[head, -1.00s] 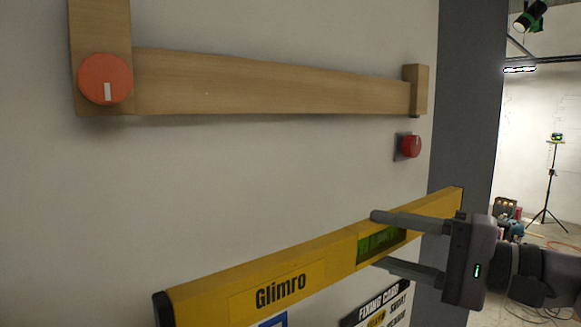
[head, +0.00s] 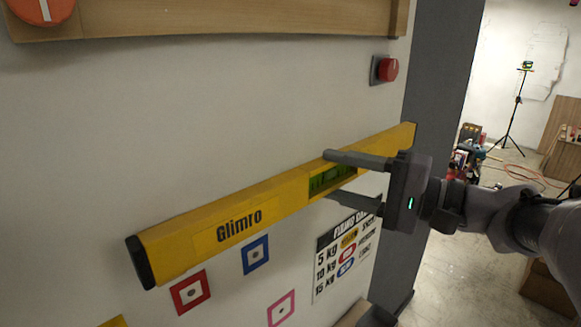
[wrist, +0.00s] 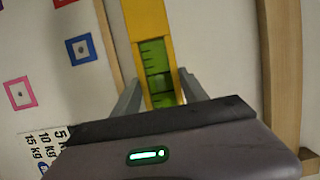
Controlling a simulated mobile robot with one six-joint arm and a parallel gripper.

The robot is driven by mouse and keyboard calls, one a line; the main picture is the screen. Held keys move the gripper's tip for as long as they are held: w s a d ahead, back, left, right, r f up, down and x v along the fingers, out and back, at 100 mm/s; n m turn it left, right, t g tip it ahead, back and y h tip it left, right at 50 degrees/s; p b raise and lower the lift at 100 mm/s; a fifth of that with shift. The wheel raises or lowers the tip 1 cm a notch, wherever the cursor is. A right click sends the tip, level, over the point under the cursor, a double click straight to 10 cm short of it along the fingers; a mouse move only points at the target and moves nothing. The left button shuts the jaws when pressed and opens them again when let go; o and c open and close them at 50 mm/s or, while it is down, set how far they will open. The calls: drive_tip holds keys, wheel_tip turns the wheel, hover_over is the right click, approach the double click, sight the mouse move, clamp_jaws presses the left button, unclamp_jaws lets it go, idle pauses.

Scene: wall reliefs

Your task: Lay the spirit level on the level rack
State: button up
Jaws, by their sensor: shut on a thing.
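The yellow spirit level (head: 230,215), marked Glimro, is held in front of the wall, sloping up to the right in the head view. My gripper (head: 332,176) is shut on it, one finger above and one below the green vial window (head: 331,179). The level's black end cap (head: 141,263) is at lower left. The wrist view shows the level (wrist: 148,20) between my fingers (wrist: 158,92). I cannot tell which wooden part is the level rack; a wooden board (head: 220,18) crosses the wall above, and a wooden edge (head: 353,313) shows at the bottom.
A red button (head: 389,70) and an orange-red dial (head: 42,8) are above the level. Coloured square markers (head: 256,255) and a fixing card (head: 345,255) are on the wall below. A grey upright (head: 425,75) ends the wall at right. A tripod (head: 512,110) stands beyond.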

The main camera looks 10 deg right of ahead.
drive_tip(key=w+a, duration=0.1)
drive_tip(key=w+a+p, duration=0.1)
drive_tip(key=w, duration=0.1)
drive_tip(key=shift+w+a, duration=0.65)
drive_tip(key=shift+w, duration=0.3)
drive_tip(key=shift+s+f+b, duration=0.1)
drive_tip(key=shift+f+b, duration=0.8)
drive_tip(key=shift+b, duration=0.9)
idle(0.5)
drive_tip(key=o, duration=1.6)
drive_tip(key=shift+f, duration=0.15)
